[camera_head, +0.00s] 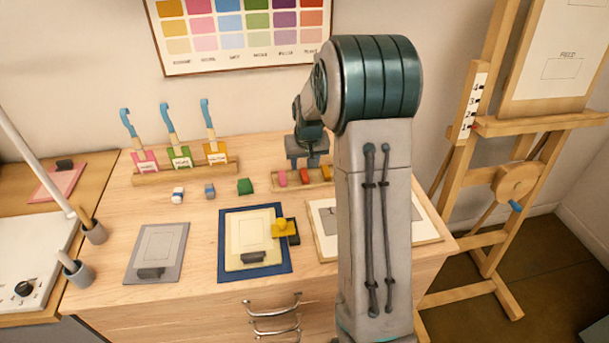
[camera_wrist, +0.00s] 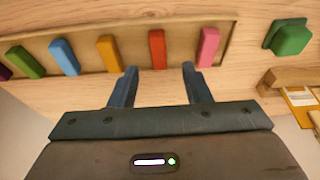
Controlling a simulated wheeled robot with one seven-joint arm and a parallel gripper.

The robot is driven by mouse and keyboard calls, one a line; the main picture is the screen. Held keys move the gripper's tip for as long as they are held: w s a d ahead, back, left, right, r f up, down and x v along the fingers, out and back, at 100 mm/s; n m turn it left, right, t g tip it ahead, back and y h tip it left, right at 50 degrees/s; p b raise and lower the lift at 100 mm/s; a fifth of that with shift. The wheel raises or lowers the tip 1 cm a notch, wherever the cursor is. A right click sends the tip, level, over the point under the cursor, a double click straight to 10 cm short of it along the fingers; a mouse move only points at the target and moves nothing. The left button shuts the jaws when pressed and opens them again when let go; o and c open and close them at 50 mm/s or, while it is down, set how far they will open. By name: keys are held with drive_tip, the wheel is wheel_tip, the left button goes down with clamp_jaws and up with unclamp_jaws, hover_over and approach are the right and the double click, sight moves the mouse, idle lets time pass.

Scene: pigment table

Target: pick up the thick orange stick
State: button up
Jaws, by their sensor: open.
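The orange stick (camera_wrist: 108,53) lies in a shallow wooden tray (camera_wrist: 132,31) in the wrist view, between a blue stick (camera_wrist: 64,57) and a red stick (camera_wrist: 157,49). In the head view the orange stick (camera_head: 326,173) shows just left of my arm. My gripper (camera_wrist: 159,68) is open and empty. In the wrist view its fingertips appear either side of the red stick's near end, with the orange stick left of the left finger. In the head view my gripper (camera_head: 308,160) is above the tray's back edge; its fingertips are hard to make out.
A pink stick (camera_wrist: 208,47) lies right of the red one; green (camera_wrist: 25,62) and purple sticks lie left. A green block (camera_head: 245,186) stands left of the tray. A rack (camera_head: 185,171) holds blue-handled tools.

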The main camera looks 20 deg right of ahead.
sight(304, 173)
drive_tip(key=shift+p+x, duration=0.45)
drive_tip(key=shift+x, duration=1.8)
drive_tip(key=shift+s+d, duration=0.1)
clamp_jaws()
drive_tip(key=r, duration=0.2)
drive_tip(key=r+b, duration=0.1)
drive_tip(key=r, duration=0.1)
drive_tip(key=shift+s+d+r, duration=0.1)
drive_tip(key=shift+d+r, duration=0.05)
drive_tip(key=shift+d, duration=0.1)
drive_tip(key=s+d+r+b, duration=0.2)
drive_tip(key=s+d+r, duration=0.4)
drive_tip(key=d, duration=0.3)
drive_tip(key=shift+d+r, duration=0.2)
drive_tip(key=shift+r, duration=0.15)
drive_tip(key=shift+s, duration=0.1)
